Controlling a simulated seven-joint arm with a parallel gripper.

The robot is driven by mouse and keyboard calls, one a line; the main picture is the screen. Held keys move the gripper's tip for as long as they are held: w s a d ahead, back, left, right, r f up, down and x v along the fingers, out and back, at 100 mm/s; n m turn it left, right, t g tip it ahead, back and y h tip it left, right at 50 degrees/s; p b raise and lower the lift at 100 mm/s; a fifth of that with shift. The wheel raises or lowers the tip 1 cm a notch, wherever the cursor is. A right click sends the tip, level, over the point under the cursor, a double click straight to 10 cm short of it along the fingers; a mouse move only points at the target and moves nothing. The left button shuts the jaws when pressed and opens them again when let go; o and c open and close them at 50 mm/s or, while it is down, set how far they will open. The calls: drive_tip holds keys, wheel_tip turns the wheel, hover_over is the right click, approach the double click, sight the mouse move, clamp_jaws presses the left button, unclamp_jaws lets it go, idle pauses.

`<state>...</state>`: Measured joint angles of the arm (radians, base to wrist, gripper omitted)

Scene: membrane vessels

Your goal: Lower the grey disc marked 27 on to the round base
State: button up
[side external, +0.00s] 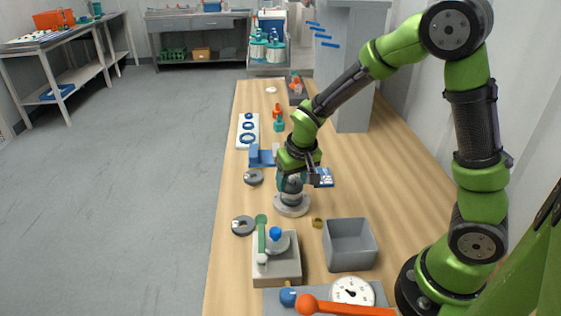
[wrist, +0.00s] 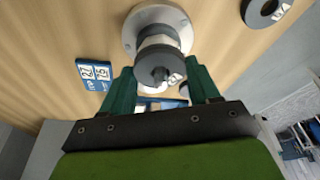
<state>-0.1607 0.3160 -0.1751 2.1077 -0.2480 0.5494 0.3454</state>
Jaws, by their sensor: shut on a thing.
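The round base (side external: 292,208) is a pale flanged disc on the bench; it also shows at the top of the wrist view (wrist: 131,32). A light cylinder rises from its middle. My gripper (side external: 291,185) is right above the base. In the wrist view its two teal fingers (wrist: 162,78) are shut on a dark grey round piece, taken as the grey disc (wrist: 152,66), in line with the cylinder. A white mark shows on it, but I cannot read the number. Whether the disc touches the cylinder is hidden.
Two other grey rings (side external: 254,177) (side external: 243,226) lie to the left. A grey open bin (side external: 350,262) and a lever fixture (side external: 277,272) are nearer the camera. Bare bench lies right of the base.

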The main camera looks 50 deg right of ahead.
drive_tip(key=o, duration=1.1)
drive_tip(key=shift+o, duration=0.2)
drive_tip(key=v, duration=1.6)
drive_tip(key=shift+r, duration=0.4)
drive_tip(key=s+a+r+t+y, duration=0.1)
drive_tip(key=s+a+t+y, duration=0.2)
drive_tip(key=s, duration=0.9)
drive_tip(key=shift+a+r+n+t, duration=0.25)
drive_tip(key=shift+r+n+t, duration=0.1)
drive_tip(key=shift+t, duration=0.25)
